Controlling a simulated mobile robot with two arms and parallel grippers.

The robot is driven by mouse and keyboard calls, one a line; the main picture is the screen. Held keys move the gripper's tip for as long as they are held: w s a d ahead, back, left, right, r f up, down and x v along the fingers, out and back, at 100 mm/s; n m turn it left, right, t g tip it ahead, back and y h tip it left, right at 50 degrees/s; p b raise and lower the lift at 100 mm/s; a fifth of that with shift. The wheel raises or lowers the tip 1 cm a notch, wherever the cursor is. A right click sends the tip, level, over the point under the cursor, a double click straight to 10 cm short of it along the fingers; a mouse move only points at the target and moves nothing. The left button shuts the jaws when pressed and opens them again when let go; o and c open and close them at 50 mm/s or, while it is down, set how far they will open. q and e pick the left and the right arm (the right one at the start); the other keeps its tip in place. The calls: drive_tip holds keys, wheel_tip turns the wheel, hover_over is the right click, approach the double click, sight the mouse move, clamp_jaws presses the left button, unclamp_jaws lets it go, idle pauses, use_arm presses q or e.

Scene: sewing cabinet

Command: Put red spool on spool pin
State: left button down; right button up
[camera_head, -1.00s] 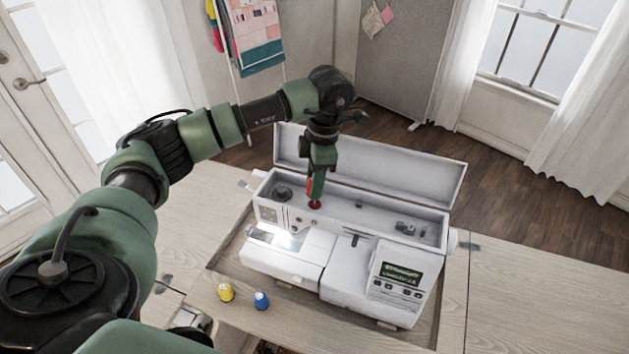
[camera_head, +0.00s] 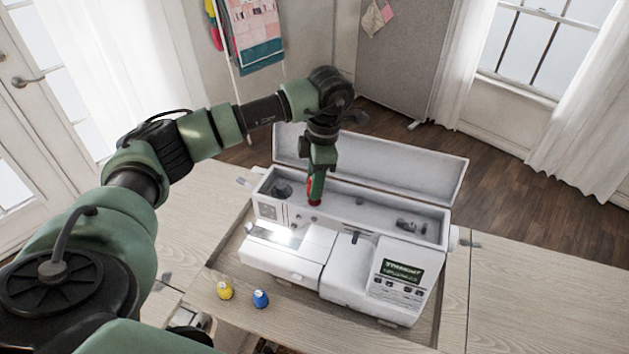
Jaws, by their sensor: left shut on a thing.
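My left gripper (camera_head: 316,188) points down over the open top compartment of the white sewing machine (camera_head: 325,262). It is shut on the red spool (camera_head: 315,202), which is mostly hidden by the fingers. Only a little red shows at the fingertips, near the compartment's front wall. I cannot tell whether the spool touches anything below it. The spool pin cannot be made out for certain; small dark fittings (camera_head: 410,226) show in the compartment's right part. My right gripper is not in view.
The machine's lid (camera_head: 370,165) stands open behind the compartment. A yellow spool (camera_head: 224,289) and a blue spool (camera_head: 260,299) stand on the wooden table (camera_head: 540,290) at the front left. The table's right side is clear.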

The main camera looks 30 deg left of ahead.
use_arm(q)
drive_tip(key=shift+f, duration=0.15)
drive_tip(key=shift+f+b, duration=0.45)
drive_tip(key=c, duration=0.9)
unclamp_jaws()
drive_tip(key=shift+r, duration=0.1)
drive_tip(key=r, duration=0.2)
drive_tip(key=r+b, duration=0.1)
drive_tip(key=r, duration=0.1)
drive_tip(key=r+b, duration=0.1)
drive_tip(key=r, duration=0.1)
drive_tip(key=shift+w+d+r, duration=0.3)
drive_tip(key=shift+w+r, duration=0.05)
drive_tip(key=shift+r, duration=0.45)
